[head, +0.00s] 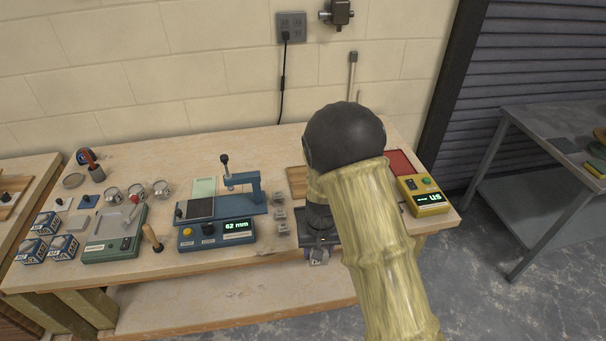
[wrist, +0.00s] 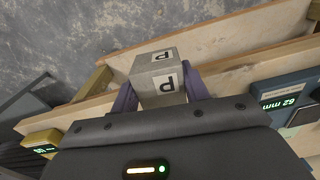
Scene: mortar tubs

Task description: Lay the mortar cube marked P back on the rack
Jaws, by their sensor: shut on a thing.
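The mortar cube marked P (wrist: 157,68) is grey, with white P labels on two faces. In the wrist view it sits between the purple fingers of my gripper (wrist: 160,90), which is shut on it. In the head view my gripper (head: 319,254) is low at the bench's front edge, and my arm hides much of the area around it. Several small grey cubes (head: 281,228) stand in a column left of my gripper. I cannot clearly pick out the rack; a dark flat piece (head: 334,239) shows partly behind my gripper.
A blue gauge reading 62 mm (head: 222,229) stands left of the cubes. A yellow device (head: 429,198) is at the right end of the bench (head: 190,264). A green scale (head: 112,240), metal cups and blue boxes (head: 62,247) fill the left. A grey table (head: 545,125) stands right.

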